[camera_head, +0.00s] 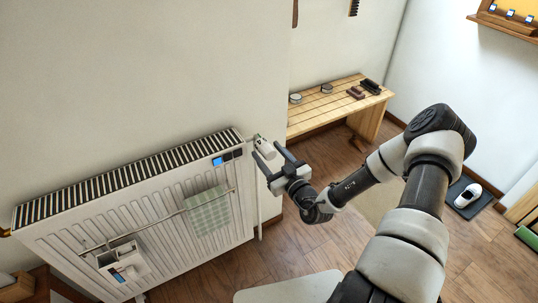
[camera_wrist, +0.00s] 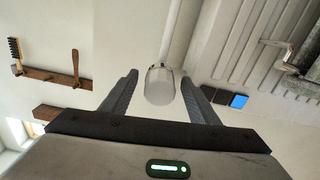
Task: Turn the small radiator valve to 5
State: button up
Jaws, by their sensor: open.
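The small radiator valve (camera_head: 265,145) is a pale knob at the upper right corner of the white radiator (camera_head: 150,215). In the wrist view the valve (camera_wrist: 160,88) is a whitish rounded cylinder with a shiny collar, on a pale pipe. My gripper (camera_head: 268,158) is open, its two dark fingers pointing at the valve. In the wrist view my gripper (camera_wrist: 160,90) has one finger on each side of the valve, with a gap showing on both sides. No number on the valve can be read.
A small device with a blue screen (camera_head: 218,161) sits on the radiator's top right. A rail holds a checked towel (camera_head: 208,211) and a white caddy (camera_head: 122,261). A wooden bench (camera_head: 325,106) with small items stands behind. Open wooden floor (camera_head: 285,235) lies right of the radiator.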

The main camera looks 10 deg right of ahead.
jog(key=c, duration=1)
jog(key=shift+c, duration=0.2)
jog(key=shift+p, duration=0.3)
